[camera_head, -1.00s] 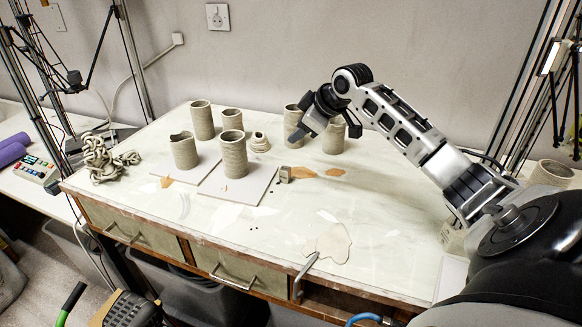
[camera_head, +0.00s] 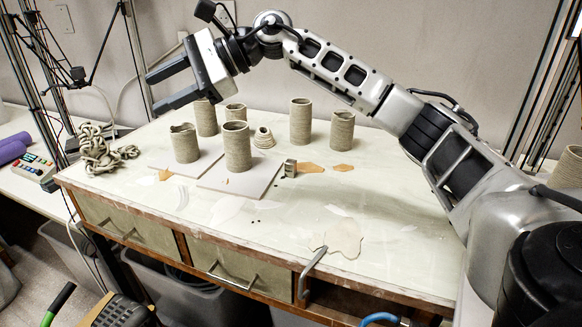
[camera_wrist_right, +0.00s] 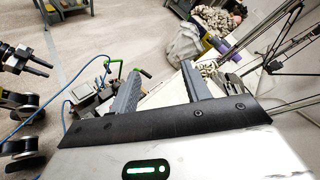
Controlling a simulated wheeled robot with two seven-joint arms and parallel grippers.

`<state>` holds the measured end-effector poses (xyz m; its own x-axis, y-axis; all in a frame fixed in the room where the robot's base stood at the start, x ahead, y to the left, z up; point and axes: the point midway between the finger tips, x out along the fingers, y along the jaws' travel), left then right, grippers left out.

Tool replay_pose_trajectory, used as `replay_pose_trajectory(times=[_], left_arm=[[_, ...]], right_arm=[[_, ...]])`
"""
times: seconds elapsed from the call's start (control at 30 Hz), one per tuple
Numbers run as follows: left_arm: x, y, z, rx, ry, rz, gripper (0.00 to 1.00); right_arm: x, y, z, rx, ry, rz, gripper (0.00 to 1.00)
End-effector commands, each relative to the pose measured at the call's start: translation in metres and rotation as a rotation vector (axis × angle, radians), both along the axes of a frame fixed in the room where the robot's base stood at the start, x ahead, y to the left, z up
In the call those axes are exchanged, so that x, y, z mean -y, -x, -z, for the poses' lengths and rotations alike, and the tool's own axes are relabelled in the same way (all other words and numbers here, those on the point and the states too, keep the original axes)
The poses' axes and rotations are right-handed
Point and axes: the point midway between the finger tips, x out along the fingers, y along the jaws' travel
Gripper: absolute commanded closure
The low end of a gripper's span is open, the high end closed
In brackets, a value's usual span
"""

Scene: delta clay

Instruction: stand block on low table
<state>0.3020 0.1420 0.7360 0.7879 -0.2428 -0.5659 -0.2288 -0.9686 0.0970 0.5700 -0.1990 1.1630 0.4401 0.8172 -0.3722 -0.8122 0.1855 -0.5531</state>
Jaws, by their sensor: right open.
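A small grey block (camera_head: 290,168) is on the pale worktable (camera_head: 390,235) in the head view, beside the right corner of a white board. It is too small to tell its exact shape. My right gripper (camera_head: 152,92) is open and empty, raised at the upper left, well above the table and far to the left of the block. In the right wrist view its two fingers (camera_wrist_right: 158,88) are spread with nothing between them. The block cannot be made out in that view.
Several clay cylinders stand around the boards, including one on the front board (camera_head: 237,147). A coil of clay rope (camera_head: 100,150) lies at the left. Flat clay scraps (camera_head: 343,238) lie at the front right. Much of the table's right side is clear.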

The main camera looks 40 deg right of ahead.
Motion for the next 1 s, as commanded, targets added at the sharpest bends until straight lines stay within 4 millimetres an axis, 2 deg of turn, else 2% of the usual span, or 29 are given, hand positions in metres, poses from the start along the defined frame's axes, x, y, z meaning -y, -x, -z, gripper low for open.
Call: replay_pose_trajectory(times=[0.03, 0.1, 0.17, 0.2, 0.3, 0.4, 0.5, 0.67, 1.0], left_arm=[[0.001, -0.001, 0.006, 0.003, 0.004, 0.001, 0.64], [0.002, -0.002, 0.007, 0.008, 0.010, 0.001, 0.64], [0.002, -0.002, 0.009, 0.012, 0.016, 0.001, 0.64], [0.003, -0.002, 0.010, 0.015, 0.020, 0.000, 0.64], [0.004, -0.003, 0.010, 0.021, 0.028, 0.001, 0.64], [0.005, -0.003, 0.011, 0.022, 0.032, 0.002, 0.64], [0.005, -0.002, 0.011, 0.023, 0.035, 0.002, 0.64], [0.006, -0.002, 0.010, 0.024, 0.038, 0.003, 0.64], [0.006, -0.001, 0.013, 0.020, 0.041, 0.003, 0.64]], right_arm=[[0.008, 0.004, 0.025, 0.018, 0.185, -0.038, 0.53], [0.029, 0.008, 0.055, 0.018, 0.456, -0.084, 0.53], [0.054, 0.013, 0.075, 0.000, 0.681, -0.114, 0.53], [0.073, 0.016, 0.083, -0.021, 0.821, -0.129, 0.53], [0.120, 0.027, 0.091, -0.097, 1.116, -0.143, 0.53], [0.155, 0.037, 0.087, -0.181, 1.321, -0.140, 0.53], [0.177, 0.046, 0.080, -0.246, 1.437, -0.130, 0.53], [0.191, 0.050, 0.086, -0.287, 1.494, -0.124, 0.53], [0.214, 0.038, 0.151, -0.287, 1.490, -0.123, 0.53]])
